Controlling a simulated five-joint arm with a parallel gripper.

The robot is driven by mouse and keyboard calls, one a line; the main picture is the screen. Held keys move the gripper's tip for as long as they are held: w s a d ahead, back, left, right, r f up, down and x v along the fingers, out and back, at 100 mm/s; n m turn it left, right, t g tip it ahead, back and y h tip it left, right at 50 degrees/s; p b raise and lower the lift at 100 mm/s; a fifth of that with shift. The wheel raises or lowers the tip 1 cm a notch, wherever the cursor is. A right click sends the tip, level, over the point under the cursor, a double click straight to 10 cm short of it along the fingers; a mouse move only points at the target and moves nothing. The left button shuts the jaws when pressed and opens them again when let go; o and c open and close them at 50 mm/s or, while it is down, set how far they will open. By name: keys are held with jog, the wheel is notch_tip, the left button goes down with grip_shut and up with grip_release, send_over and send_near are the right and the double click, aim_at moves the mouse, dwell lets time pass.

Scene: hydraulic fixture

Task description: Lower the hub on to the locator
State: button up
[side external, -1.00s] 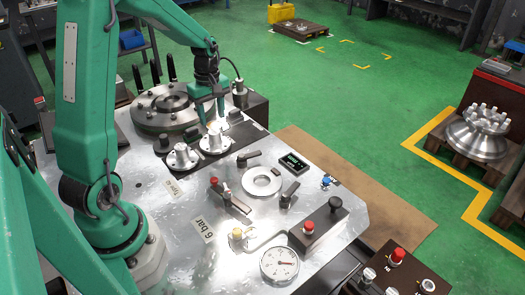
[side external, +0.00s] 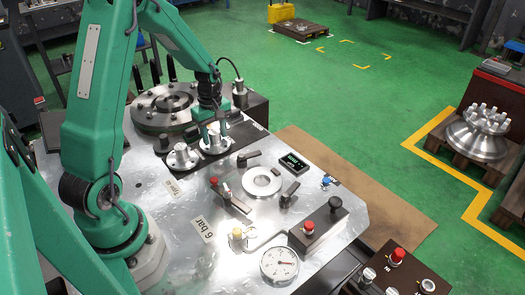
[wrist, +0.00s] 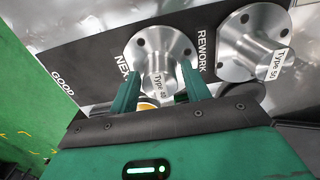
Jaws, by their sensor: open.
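My gripper (side external: 212,130) is open, low over the right-hand of two silver flanged hubs. In the wrist view its green fingers (wrist: 160,88) stand on either side of the neck of the hub labelled Type 40 (wrist: 157,48), with no clear grip on it. That hub (side external: 216,148) sits upright on the dark strip by the word NEXT. A second hub, labelled Type 50 (wrist: 250,38), sits by the word REWORK; it also shows in the side view (side external: 183,159). A bright flat ring (side external: 262,182), possibly the locator, lies on the metal plate with nothing on it.
Dark clamp levers (side external: 249,160) stand around the ring, with a red-knobbed one (side external: 226,193) to its left. A small display (side external: 294,162) is to its right. A round dark fixture (side external: 160,115) stands behind the hubs. A gauge (side external: 279,264) is at the front.

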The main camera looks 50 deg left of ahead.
jog(key=c, duration=1)
jog(key=shift+o, duration=0.2)
jog(key=shift+r, duration=0.1)
jog(key=shift+r, duration=0.15)
jog(key=shift+r, duration=2.25)
jog(key=shift+o, duration=1.4)
jog(key=c, duration=0.3)
